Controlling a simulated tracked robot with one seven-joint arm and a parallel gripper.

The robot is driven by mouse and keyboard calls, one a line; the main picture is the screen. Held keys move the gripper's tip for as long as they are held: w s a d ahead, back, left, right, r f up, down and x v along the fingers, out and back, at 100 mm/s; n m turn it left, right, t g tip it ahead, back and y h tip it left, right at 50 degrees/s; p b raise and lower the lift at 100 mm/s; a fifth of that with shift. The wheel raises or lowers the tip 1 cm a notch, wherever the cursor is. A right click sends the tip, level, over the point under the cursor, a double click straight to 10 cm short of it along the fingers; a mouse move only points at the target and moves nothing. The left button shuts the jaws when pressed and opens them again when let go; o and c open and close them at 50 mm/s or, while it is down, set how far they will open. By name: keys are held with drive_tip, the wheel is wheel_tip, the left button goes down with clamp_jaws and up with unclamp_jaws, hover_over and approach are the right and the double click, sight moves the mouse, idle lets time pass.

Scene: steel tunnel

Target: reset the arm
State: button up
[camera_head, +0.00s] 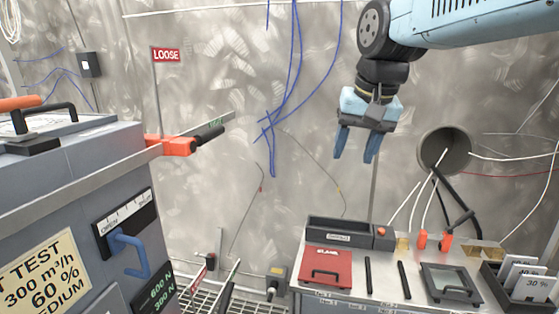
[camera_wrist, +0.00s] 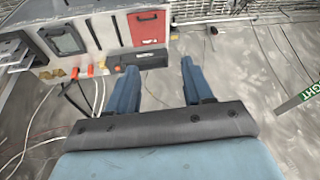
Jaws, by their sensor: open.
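My arm (camera_head: 480,22) is light blue and comes in from the top right of the head view. My gripper (camera_head: 356,158) hangs from it in mid-air, fingers pointing down, in front of the grey wall and above the back of the workbench. Its two blue fingers are apart with nothing between them. In the wrist view my gripper (camera_wrist: 158,78) also shows two separated, empty fingers, with the bench behind them.
The workbench (camera_head: 345,292) carries a red-lidded box (camera_head: 326,266), a dark tray (camera_head: 341,232), a framed panel (camera_head: 450,283) and cards (camera_head: 530,283). A grey cabinet (camera_head: 60,190) with a blue handle (camera_head: 130,252) stands left. A red clamp (camera_head: 172,146) and a round wall opening (camera_head: 444,150) with cables are nearby.

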drive_tip(key=s+d+f+n+t+h, duration=0.1)
drive_tip(key=s+d+f, duration=0.8)
drive_tip(key=shift+d+t, duration=0.3)
drive_tip(key=shift+t, duration=0.1)
